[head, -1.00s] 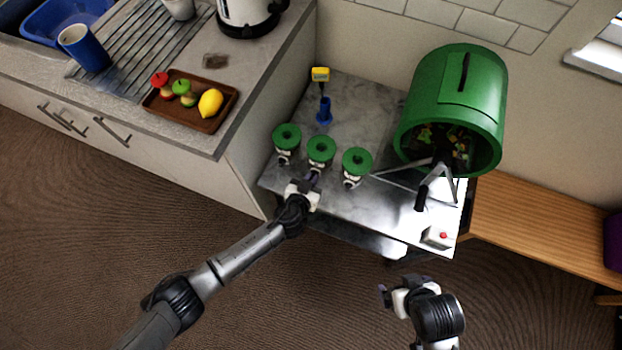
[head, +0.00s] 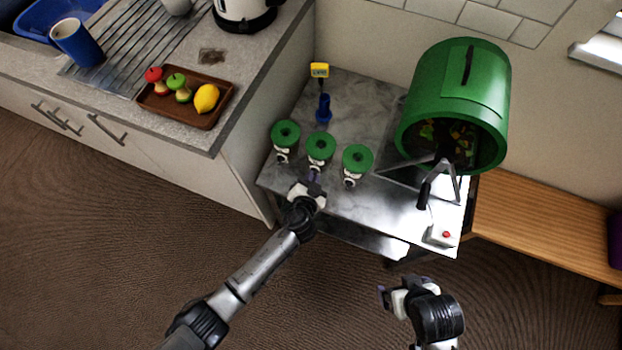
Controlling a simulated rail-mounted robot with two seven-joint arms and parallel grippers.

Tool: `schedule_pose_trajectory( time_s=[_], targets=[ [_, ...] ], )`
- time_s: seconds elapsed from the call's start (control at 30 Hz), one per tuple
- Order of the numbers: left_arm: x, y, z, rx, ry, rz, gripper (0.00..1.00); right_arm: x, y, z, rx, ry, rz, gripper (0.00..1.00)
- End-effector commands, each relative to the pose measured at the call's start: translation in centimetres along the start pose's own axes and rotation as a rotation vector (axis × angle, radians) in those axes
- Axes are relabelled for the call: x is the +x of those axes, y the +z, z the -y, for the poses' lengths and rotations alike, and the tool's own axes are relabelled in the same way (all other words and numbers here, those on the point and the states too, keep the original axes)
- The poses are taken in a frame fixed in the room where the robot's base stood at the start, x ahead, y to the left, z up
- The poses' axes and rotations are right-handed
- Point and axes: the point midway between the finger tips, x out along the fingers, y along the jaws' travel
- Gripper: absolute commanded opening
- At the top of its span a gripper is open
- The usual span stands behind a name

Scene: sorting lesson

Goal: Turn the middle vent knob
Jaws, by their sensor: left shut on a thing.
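Three green round vent knobs on small white mounts stand in a row on the grey metal table: the left one (head: 285,132), the middle one (head: 320,147) and the right one (head: 357,157). My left gripper (head: 314,176) is at the near side of the middle vent knob, low by its mount, and shut on it. Its fingertips are small here and partly hidden by the hand. My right gripper (head: 383,296) hangs over the floor in front of the table, away from the knobs. Its jaw opening does not show clearly.
A green drum (head: 455,75) with a crank (head: 424,195) stands at the table's back right. A box with a red button (head: 440,236) sits at the front right corner. A blue holder (head: 324,110) and a yellow gauge (head: 319,71) stand behind the knobs. A counter (head: 200,140) borders the left.

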Motion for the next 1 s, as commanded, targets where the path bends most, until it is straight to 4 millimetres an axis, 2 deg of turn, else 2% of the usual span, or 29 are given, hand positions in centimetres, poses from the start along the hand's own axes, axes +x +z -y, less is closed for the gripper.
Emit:
schedule_pose_trajectory(
  time_s=[0.3, 0.83, 0.87, 1.0],
  targets=[
    [0.03, 0.07, -0.12, 0.105, -0.044, 0.0, 0.0, 0.95, 0.34, -0.18, -0.007, 0.006, 0.001, 1.0],
    [0.0, -0.04, -0.1, 0.127, -0.052, -0.001, 0.0, 1.01, 0.32, 0.01, -0.001, 0.001, 0.0, 1.0],
    [0.0, -0.04, -0.1, 0.127, -0.052, -0.001, 0.11, 1.01, 0.32, 0.03, 0.0, 0.0, 0.0, 1.0],
    [0.01, -0.04, -0.1, 0.127, -0.052, -0.001, 0.25, 1.01, 0.3, 0.1, 0.002, -0.002, -0.001, 1.0]
  ],
)
